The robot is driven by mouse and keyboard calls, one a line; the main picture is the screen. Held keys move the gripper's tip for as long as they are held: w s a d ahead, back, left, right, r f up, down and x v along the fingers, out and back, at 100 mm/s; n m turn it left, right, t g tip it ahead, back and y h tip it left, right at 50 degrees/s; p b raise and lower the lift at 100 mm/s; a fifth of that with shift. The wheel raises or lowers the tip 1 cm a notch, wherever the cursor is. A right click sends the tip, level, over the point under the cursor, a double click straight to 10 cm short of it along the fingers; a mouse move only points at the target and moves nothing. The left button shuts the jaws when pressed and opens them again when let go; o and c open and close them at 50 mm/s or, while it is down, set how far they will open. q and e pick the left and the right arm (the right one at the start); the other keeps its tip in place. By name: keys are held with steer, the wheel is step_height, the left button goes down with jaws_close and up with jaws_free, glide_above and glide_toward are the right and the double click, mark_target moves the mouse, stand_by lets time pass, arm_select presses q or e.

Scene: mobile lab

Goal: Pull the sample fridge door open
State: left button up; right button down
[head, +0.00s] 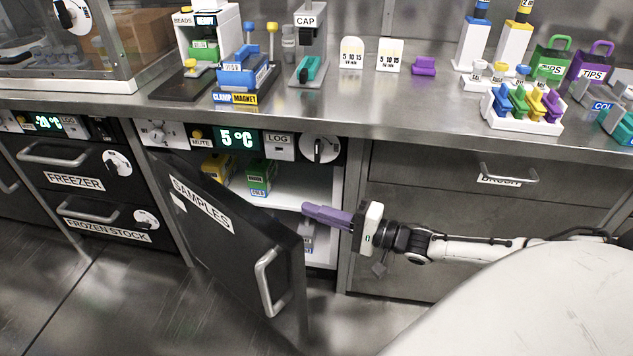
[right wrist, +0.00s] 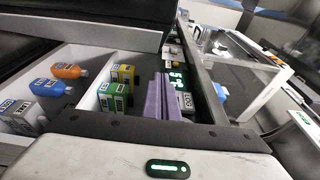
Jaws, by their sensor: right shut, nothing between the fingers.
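The sample fridge door (head: 225,235), black with a SAMPLES label, stands partly open in the head view, hinged at its left and swung out toward me. Its grey bar handle (head: 271,283) is on the outer face near the free edge, with nothing on it. My right gripper (head: 308,210) has purple fingers, shut and empty. It is at the fridge opening, right of the door's upper free corner, on the inner side. I cannot tell if it touches the door. The fingers also show in the right wrist view (right wrist: 165,85). My left gripper is not in view.
Inside the fridge are a yellow box (head: 218,167), a green box (head: 262,177) and, in the wrist view, an orange bottle (right wrist: 69,71). The counter (head: 400,110) above holds lab items. A closed drawer (head: 440,180) is at right; floor before the door is clear.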

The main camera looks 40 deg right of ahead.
steer(key=w+a, duration=0.4)
steer(key=a, duration=0.2)
steer(key=shift+w+a+b, duration=0.2)
steer(key=shift+a+b, duration=0.1)
steer(key=shift+b, duration=0.1)
